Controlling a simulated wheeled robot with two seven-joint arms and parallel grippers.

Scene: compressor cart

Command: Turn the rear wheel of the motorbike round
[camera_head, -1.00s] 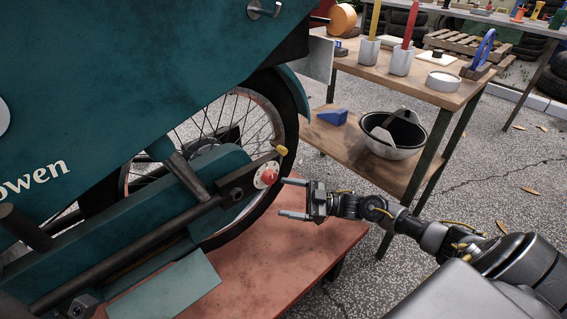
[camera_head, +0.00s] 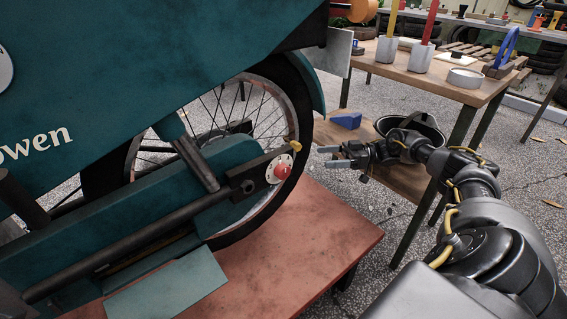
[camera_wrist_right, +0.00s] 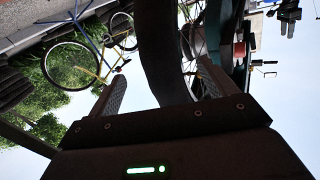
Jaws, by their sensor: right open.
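The teal motorbike (camera_head: 110,110) stands at the left of the head view. Its rear wheel (camera_head: 298,108) has a black tyre and thin spokes, partly covered by teal bodywork. A red-centred white hub disc (camera_head: 283,170) shows at the axle. My right gripper (camera_head: 324,157) is open and empty, just right of the tyre in the head view, its fingers pointing left toward it. In the right wrist view the dark tyre (camera_wrist_right: 163,45) appears between the two fingers of the gripper (camera_wrist_right: 160,82); I cannot tell whether they touch it. My left gripper is out of view.
The bike is on a reddish platform (camera_head: 300,230). To the right, a wooden bench (camera_head: 425,75) holds pots, a tin and a blue-handled tool. Its lower shelf carries a blue wedge (camera_head: 346,120) and a bowl (camera_head: 428,125), close behind my right arm. Speckled floor lies below.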

